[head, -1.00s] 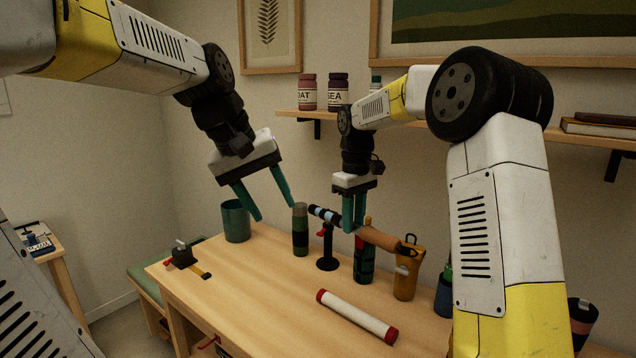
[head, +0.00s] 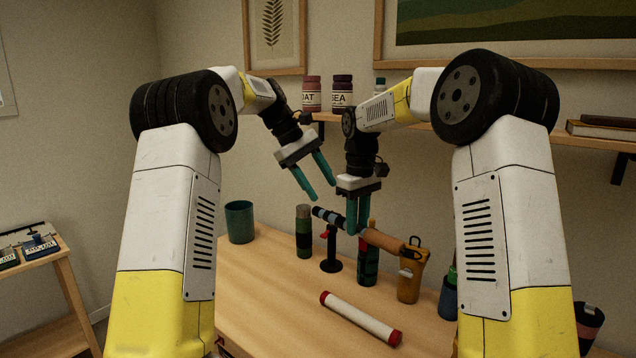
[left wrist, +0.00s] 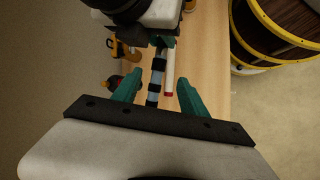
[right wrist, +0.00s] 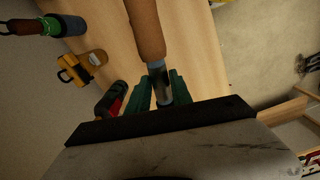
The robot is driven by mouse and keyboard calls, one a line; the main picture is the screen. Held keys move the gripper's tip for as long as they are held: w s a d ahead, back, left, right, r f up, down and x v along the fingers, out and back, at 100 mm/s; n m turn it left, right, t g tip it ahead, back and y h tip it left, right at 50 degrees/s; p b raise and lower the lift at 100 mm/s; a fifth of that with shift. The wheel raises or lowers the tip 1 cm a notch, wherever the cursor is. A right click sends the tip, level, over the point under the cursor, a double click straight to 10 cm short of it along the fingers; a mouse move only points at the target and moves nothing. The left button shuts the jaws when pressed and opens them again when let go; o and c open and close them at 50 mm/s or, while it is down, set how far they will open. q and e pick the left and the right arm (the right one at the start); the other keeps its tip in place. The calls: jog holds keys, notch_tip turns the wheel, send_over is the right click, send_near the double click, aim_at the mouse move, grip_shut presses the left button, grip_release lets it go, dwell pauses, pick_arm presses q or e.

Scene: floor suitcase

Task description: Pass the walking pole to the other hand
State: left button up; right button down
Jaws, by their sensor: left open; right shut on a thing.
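The walking pole (head: 383,240) has a tan grip at its right end and a dark shaft with pale blue bands at its left end. My right gripper (head: 357,230) is shut on it between these parts and holds it above the table. The tan grip also shows in the right wrist view (right wrist: 147,30). My left gripper (head: 321,193) is open and empty, above and left of the pole's banded end. In the left wrist view the banded shaft (left wrist: 156,80) appears between the open fingers, not gripped.
A white tube with red ends (head: 360,318) lies in front. A shelf with jars (head: 312,95) is behind.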

aim_at(342, 220)
pick_arm(q)
jog(key=x, duration=1.1)
jog(key=shift+d+f, duration=0.15)
jog(key=shift+f, duration=0.05)
grip_shut()
pick_arm(e)
jog(key=c, duration=1.1)
grip_release()
jog(key=shift+o, duration=0.2)
